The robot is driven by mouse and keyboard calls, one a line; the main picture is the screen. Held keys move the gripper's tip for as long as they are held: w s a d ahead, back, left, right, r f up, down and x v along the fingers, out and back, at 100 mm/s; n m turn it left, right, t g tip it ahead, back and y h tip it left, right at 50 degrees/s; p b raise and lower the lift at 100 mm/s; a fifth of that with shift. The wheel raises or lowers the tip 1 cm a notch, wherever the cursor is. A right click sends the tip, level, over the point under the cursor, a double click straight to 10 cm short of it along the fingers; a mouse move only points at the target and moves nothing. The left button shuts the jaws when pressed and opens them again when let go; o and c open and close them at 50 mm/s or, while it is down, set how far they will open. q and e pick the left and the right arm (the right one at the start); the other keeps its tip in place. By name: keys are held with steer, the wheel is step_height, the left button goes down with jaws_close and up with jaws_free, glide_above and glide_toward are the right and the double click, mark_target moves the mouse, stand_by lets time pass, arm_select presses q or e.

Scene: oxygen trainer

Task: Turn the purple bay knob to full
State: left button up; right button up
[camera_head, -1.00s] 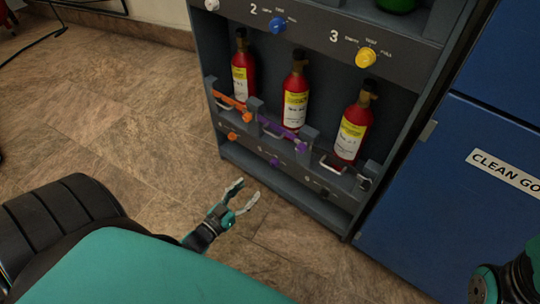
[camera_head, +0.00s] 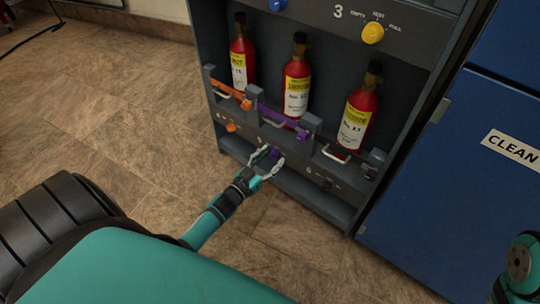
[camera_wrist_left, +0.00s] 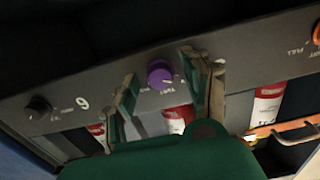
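The purple knob (camera_head: 274,153) is on the lower front panel of the rack, below the middle red cylinder (camera_head: 296,84). It also shows in the left wrist view (camera_wrist_left: 159,74), between the two fingers, with printed marks beside it. My left gripper (camera_head: 267,158) is open, with its fingers on either side of the knob. In the left wrist view the left gripper (camera_wrist_left: 160,88) has a gap between each finger and the knob. I cannot tell whether any finger touches it. My right gripper is not in view.
An orange knob (camera_head: 231,127) sits left of the purple one and a black knob (camera_wrist_left: 38,108) is by the number 6. A purple latch bar (camera_head: 282,117) and cylinders are above. A blue cabinet (camera_head: 440,190) stands right. The tiled floor (camera_head: 110,130) at left is clear.

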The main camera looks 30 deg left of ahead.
arm_select(q)
jaws_close()
